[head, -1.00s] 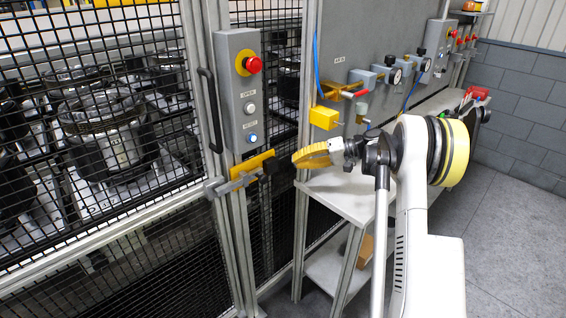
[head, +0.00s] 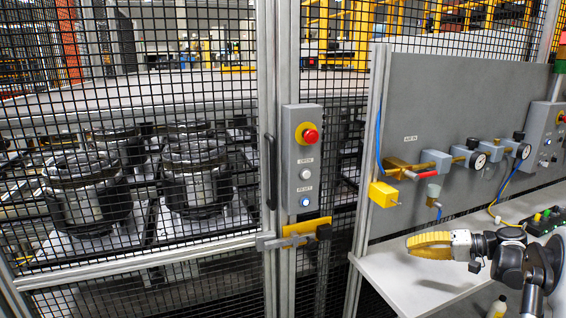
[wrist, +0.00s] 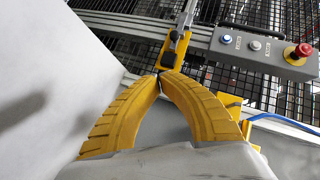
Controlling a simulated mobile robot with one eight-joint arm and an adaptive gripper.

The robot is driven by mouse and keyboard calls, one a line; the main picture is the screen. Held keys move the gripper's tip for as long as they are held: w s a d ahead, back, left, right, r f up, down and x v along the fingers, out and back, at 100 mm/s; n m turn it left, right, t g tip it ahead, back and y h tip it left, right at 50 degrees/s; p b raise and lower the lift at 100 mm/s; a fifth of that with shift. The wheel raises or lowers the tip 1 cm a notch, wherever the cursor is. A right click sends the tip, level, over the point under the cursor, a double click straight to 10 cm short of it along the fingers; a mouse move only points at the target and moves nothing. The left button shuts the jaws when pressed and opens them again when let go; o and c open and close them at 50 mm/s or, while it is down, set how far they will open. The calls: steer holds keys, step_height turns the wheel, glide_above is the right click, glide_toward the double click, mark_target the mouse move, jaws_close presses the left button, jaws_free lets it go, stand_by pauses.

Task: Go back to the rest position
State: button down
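My gripper (head: 410,241) has ridged yellow fingers and is at the right of the head view, over a white shelf, pointing left. In the wrist view the two fingers (wrist: 159,82) curve together and their tips meet, with nothing visible between them. My gripper is apart from the yellow gate latch (head: 305,233), which is to its left in the head view. The latch also shows beyond the fingertips in the wrist view (wrist: 176,48). The mesh gate beside it looks closed.
A grey control box (head: 304,165) with a red button and lit buttons is on the post above the latch. The white shelf (head: 390,277) and a grey panel (head: 440,105) with gauges and a yellow block (head: 383,195) are at the right. Dark round parts (head: 195,180) stand behind the mesh.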

steer(key=s+a+r+g+h, duration=0.1)
steer(key=s+a+r+h, duration=0.3)
steer(key=a, duration=0.4)
steer(key=s+a+r+g+h, duration=0.1)
steer(key=s+a+r+h, duration=0.1)
steer(key=s+a+r, duration=0.5)
steer(key=s+a+f+n+t+h, duration=0.1)
steer(key=s+a+f+h, duration=0.1)
steer(key=s, duration=0.9)
steer(key=s+a+f+t+h, duration=0.1)
steer(key=s+a+f+h, duration=0.2)
steer(key=s, duration=0.8)
steer(key=shift+s+a+f+n+t+h+b, duration=0.2)
steer(key=shift+f+n+t+h+b, duration=0.15)
steer(key=shift+f+h, duration=0.5)
